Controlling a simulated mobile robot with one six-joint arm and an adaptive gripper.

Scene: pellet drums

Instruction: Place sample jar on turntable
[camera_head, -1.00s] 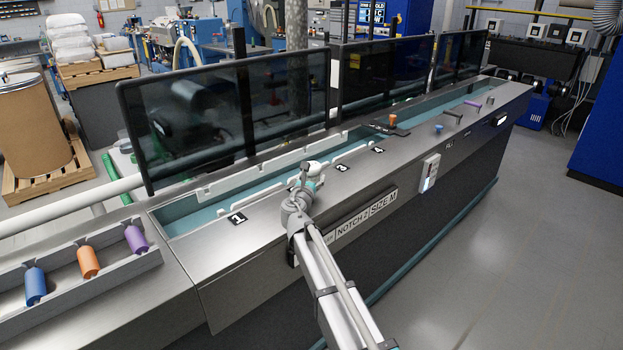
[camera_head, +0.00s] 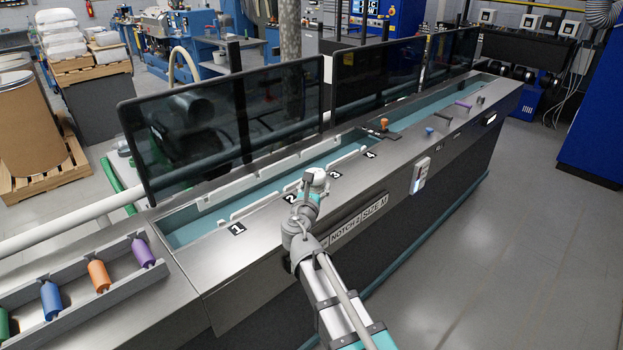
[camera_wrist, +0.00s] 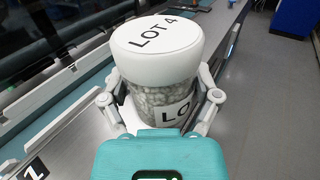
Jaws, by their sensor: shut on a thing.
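The sample jar is a clear jar of pale pellets with a white lid (camera_wrist: 157,45) marked "LOT 4". My gripper (camera_wrist: 160,100) is shut around its body, one finger on each side, and the jar looks upright. In the head view the jar's white lid (camera_head: 315,177) shows small at the end of my arm, over the near edge of the long bench, by the number 2 and 3 marks. The jar's lower part is hidden behind the teal gripper body. I cannot make out a turntable in either view.
The long steel bench (camera_head: 225,265) has a teal channel (camera_head: 195,228) with numbered marks and dark glass screens (camera_head: 235,125) behind it. A grey rack (camera_head: 80,310) at left holds coloured cylinders. Small knobs and handles stand along the right end. The floor (camera_head: 480,240) at right is clear.

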